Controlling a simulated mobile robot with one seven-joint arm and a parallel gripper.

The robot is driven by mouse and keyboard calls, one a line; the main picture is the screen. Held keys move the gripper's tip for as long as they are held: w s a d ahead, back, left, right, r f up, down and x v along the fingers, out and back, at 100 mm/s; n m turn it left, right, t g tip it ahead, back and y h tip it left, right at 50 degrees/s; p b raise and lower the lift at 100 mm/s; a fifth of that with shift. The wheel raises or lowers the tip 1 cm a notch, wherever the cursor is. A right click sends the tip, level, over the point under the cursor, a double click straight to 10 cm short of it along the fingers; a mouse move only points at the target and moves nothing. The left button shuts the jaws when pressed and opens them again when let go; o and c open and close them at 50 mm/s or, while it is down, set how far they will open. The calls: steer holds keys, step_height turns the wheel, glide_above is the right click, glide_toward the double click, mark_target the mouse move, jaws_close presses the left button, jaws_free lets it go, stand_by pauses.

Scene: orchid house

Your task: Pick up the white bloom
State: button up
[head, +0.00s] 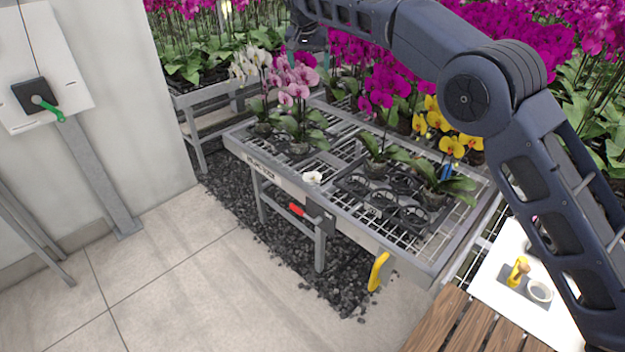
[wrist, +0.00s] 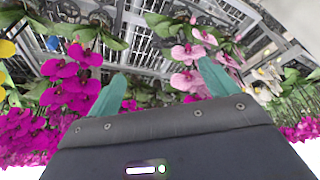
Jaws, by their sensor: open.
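A small loose white bloom (head: 312,178) lies at the near edge of the wire-mesh bench (head: 262,163), left of the black pot tray. I cannot make it out for sure in the wrist view. My gripper (wrist: 162,85) shows two teal fingers spread apart, with nothing held between them. A potted white orchid (head: 250,62) stands at the back left of the bench; white flowers also show at the right of the wrist view (wrist: 264,82).
Pink (head: 292,78), magenta (head: 386,88) and yellow (head: 440,122) orchids stand on the bench around a black pot tray (head: 368,190). A white board (head: 500,283) with a yellow-handled tool lies at the lower right. The paved floor in front is clear.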

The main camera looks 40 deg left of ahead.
glide_toward(312, 177)
steer(key=shift+x, duration=4.45)
steer(key=c, duration=1.1)
